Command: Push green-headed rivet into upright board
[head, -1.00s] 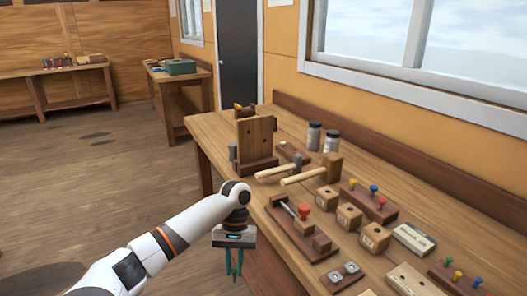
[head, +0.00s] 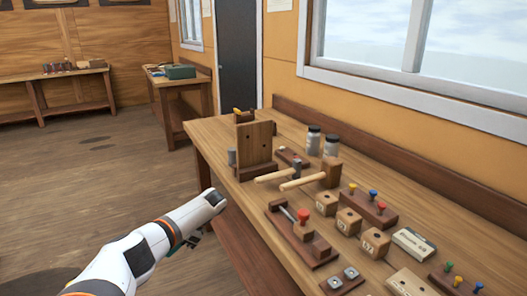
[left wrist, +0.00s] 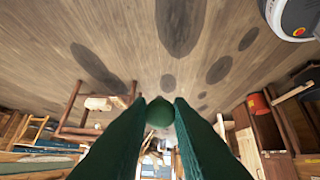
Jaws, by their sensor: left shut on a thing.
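The upright board (head: 256,146) is a brown wooden panel with small dark holes, standing on a base at the far left end of the bench. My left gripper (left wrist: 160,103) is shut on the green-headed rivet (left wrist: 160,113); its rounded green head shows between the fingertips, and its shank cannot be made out. In the head view the left gripper is mostly hidden behind its own wrist, off the bench's front edge, apart from the board and nearer the camera. My right gripper is not in view.
A clamp-like fixture with a red knob (head: 303,215), wooden blocks (head: 326,201) and a rivet rack (head: 369,207) fill the bench to the right. Two jars (head: 313,140) stand behind. The floor left of the bench is clear.

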